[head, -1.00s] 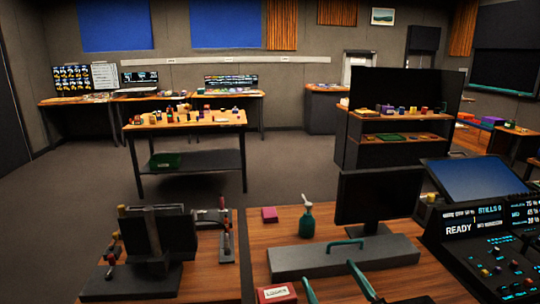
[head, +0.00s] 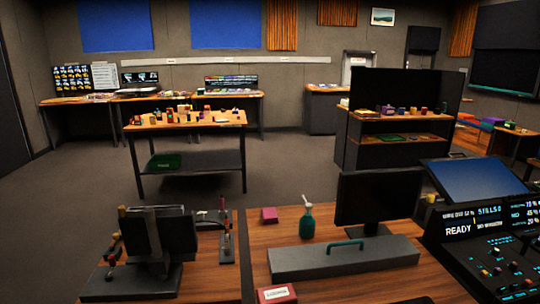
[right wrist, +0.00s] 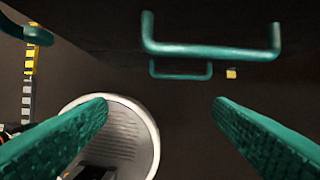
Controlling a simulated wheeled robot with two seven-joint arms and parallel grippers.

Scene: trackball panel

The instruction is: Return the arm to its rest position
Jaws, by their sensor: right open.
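My right gripper (right wrist: 161,106) shows only in the right wrist view. Its two green, textured fingers are wide apart with nothing between the tips. It is out of the head view, and so is my left gripper. The control console (head: 490,262) with lit buttons and a READY screen stands at the right of the head view. No trackball can be made out on it.
A grey case (head: 345,260) with a green handle lies on the wooden desk near a monitor (head: 375,198), a green pump bottle (head: 307,222) and a red labelled box (head: 276,295). The right wrist view shows green handles (right wrist: 210,49) and a round pale disc (right wrist: 140,125).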

